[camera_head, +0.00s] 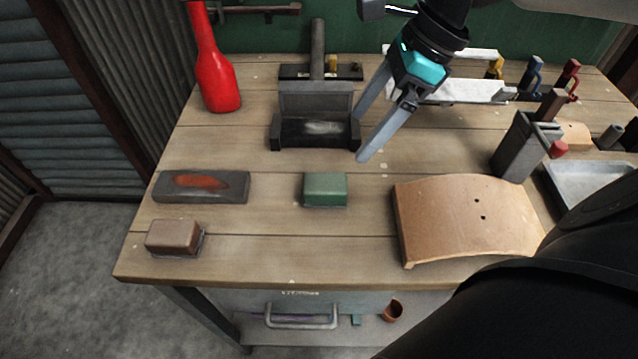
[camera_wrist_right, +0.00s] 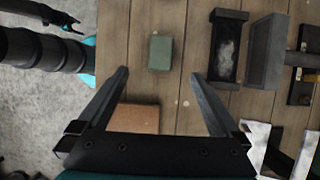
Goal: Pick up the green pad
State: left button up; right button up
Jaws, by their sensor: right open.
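The green pad (camera_head: 325,189) is a small block lying flat on the wooden workbench, near its front middle. It also shows in the right wrist view (camera_wrist_right: 160,53), beyond my fingertips and roughly between them. My right gripper (camera_head: 362,137) is open and empty, above the bench and up and right of the pad in the head view. Its spread fingers (camera_wrist_right: 160,75) are apart from the pad. My left arm shows at the upper left of the right wrist view, with what looks like its gripper (camera_wrist_right: 66,21) small and dark over the floor. Its jaws are too small to read.
A grey block with a red stain (camera_head: 201,186) and a brown block (camera_head: 174,237) lie left of the pad. A curved wooden board (camera_head: 470,215) lies right. A black tray-like fixture (camera_head: 315,134) and a red bottle (camera_head: 216,80) stand behind. Bare bench surrounds the pad.

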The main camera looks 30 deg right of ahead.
jog(key=d, duration=0.1)
send_near(326, 182)
jog(key=shift+h, duration=0.3)
jog(key=x, duration=0.5)
jog(key=shift+d+f, duration=0.1)
jog(key=shift+f, duration=0.05)
jog(key=x, duration=0.4)
jog(key=shift+a+b, duration=0.4)
jog(key=shift+w+a+f, duration=0.15)
jog(key=shift+f, duration=0.35)
jog(key=shift+c, duration=0.2)
grip_shut()
